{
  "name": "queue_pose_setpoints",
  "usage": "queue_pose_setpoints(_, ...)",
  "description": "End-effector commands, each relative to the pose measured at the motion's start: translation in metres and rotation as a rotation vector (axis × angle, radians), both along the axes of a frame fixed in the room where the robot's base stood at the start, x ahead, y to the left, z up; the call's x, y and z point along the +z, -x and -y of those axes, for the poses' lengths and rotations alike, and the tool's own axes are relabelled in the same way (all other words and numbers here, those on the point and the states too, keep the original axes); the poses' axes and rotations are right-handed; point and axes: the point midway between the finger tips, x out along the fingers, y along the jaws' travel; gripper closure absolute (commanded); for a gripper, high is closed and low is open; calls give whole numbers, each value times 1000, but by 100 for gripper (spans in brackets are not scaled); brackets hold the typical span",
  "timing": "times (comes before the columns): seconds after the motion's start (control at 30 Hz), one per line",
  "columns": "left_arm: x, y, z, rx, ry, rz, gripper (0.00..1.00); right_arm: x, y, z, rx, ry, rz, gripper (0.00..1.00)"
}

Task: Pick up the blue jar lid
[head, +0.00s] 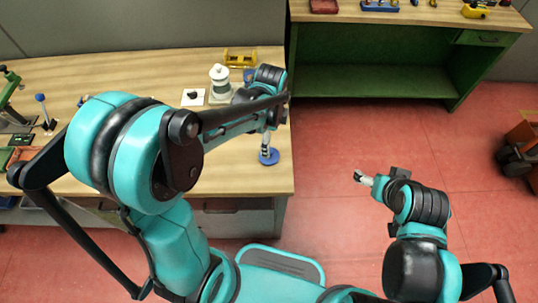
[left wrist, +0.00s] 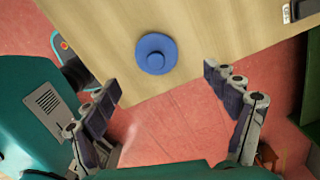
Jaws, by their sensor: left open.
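The blue jar lid (head: 269,157) lies on the wooden workbench near its right end. It is round with a small raised knob, and in the left wrist view the lid (left wrist: 156,53) lies flat close to the bench edge. My left gripper (head: 265,143) is over the lid, pointing down. In the left wrist view the gripper (left wrist: 160,82) is open and empty, with its fingers wide apart and the lid beyond the tips. My right gripper (head: 362,178) is out over the floor, away from the bench; its jaw opening is too small to judge.
A grey-white jar-like object (head: 220,84) and a yellow holder (head: 240,58) stand behind my left arm on the workbench (head: 160,62). A green bench (head: 370,82) stands at the back. Red floor (head: 330,145) is clear between the benches.

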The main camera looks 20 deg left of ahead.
Motion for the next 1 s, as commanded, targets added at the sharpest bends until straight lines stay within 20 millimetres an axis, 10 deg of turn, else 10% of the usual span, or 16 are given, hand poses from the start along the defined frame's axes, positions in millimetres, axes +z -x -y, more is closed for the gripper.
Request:
queue_pose_setpoints(0.4, -60, 6, -3, 3, 0, 2, 14, -28, 0, 0, 0, 0, 0, 23)
queue_pose_setpoints(0.73, -65, 6, -3, 4, 0, 2, 14, -28, 0, 0, 0, 0, 0, 23)
queue_pose_setpoints(1.0, -65, 6, -3, 4, 0, 3, 86, -28, 0, 0, 0, 0, 0, 23)
